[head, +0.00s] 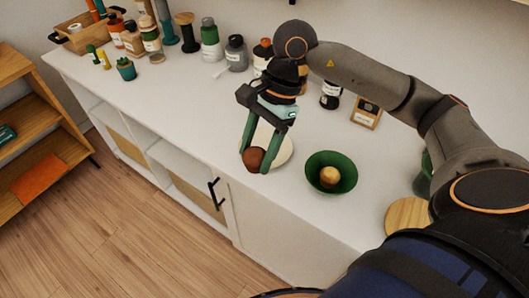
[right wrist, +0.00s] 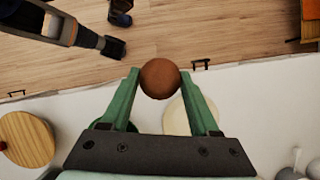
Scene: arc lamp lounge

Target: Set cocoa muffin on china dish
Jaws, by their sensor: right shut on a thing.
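The cocoa muffin (head: 253,160) is a brown rounded thing held between the green fingertips of my right gripper (head: 255,165). It also shows between the fingertips in the right wrist view (right wrist: 159,78). The china dish (head: 284,148) is a pale cream round plate on the white counter, partly hidden behind my right gripper. In the right wrist view the dish (right wrist: 176,118) lies between and behind the fingers. The muffin appears held above the counter near its front edge; its exact height over the dish is hard to tell.
A green bowl (head: 322,184) holding a tan round thing (head: 329,175) stands right of the dish. A round wooden board (head: 405,217) lies farther right. Several bottles and jars, such as a grey bottle (head: 236,55), line the counter's back. Counter left of the gripper is clear.

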